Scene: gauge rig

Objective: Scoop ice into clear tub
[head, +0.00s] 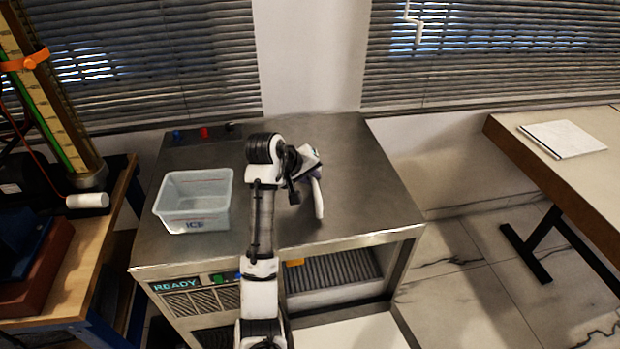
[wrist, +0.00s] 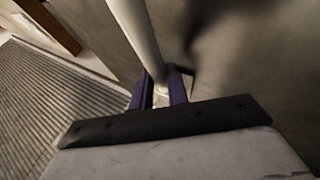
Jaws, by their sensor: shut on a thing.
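The clear tub (head: 165,212), marked ICE, stands upright on the left of the steel machine top. No ice is visible in it. My gripper (head: 316,178) is over the right part of the machine top, to the right of the tub. In the wrist view its purple fingers (wrist: 162,92) are shut on a pale rod-like handle, which seems to be the scoop (wrist: 133,28). In the head view the pale scoop (head: 319,200) hangs below the gripper. The scoop's bowl cannot be made out. No loose ice can be made out.
The steel machine (head: 300,228) has a lit READY sign (head: 175,285) and an open front bay with a ribbed surface (head: 335,270). An orange piece (head: 294,262) sits at the bay's top edge. A gauge column (head: 50,95) stands left; a table (head: 590,165) stands right.

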